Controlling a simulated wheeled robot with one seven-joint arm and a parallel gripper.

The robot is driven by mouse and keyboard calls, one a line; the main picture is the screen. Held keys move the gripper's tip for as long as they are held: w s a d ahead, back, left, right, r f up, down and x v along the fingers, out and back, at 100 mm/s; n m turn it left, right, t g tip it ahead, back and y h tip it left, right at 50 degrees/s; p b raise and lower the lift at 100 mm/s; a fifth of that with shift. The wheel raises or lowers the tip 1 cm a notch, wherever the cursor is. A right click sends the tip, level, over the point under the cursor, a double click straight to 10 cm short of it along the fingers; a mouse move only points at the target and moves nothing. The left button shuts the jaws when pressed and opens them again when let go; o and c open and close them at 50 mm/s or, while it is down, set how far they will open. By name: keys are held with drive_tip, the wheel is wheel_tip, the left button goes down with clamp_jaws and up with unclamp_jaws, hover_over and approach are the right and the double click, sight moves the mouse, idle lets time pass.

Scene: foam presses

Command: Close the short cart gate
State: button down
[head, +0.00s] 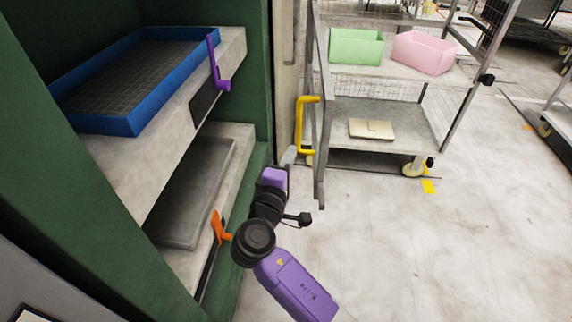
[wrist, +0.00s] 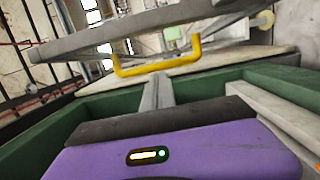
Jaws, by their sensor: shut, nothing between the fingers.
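The cart gate (head: 320,110) is a grey metal frame seen nearly edge-on at the left front of the cart. It stands swung out from the cart. Its yellow handle (head: 300,125) is on the left side of the frame. My gripper (head: 288,156) is shut and empty, just below and left of the handle. In the wrist view the shut fingers (wrist: 156,82) point at the yellow handle (wrist: 155,68), with the gate's grey bar (wrist: 150,28) beyond it. I cannot tell whether fingers and handle touch.
The cart (head: 385,112) holds a green bin (head: 356,47), a pink bin (head: 424,53) and a cream flat object (head: 371,128). A green press (head: 258,75) with a blue tray (head: 105,125), purple lever (head: 217,65) and orange lever (head: 217,226) stands close on the left.

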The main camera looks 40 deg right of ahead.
drive_tip(key=shift+s+d+p, duration=0.2)
drive_tip(key=shift+d+p, duration=0.1)
drive_tip(key=shift+d, duration=0.65)
drive_tip(key=shift+s+d+p, duration=0.25)
drive_tip(key=shift+d+p, duration=0.05)
drive_tip(key=shift+d, duration=0.7)
drive_tip(key=shift+s+d+p, duration=0.2)
drive_tip(key=shift+d+p, duration=0.1)
drive_tip(key=shift+d, duration=0.65)
drive_tip(key=shift+s, duration=0.1)
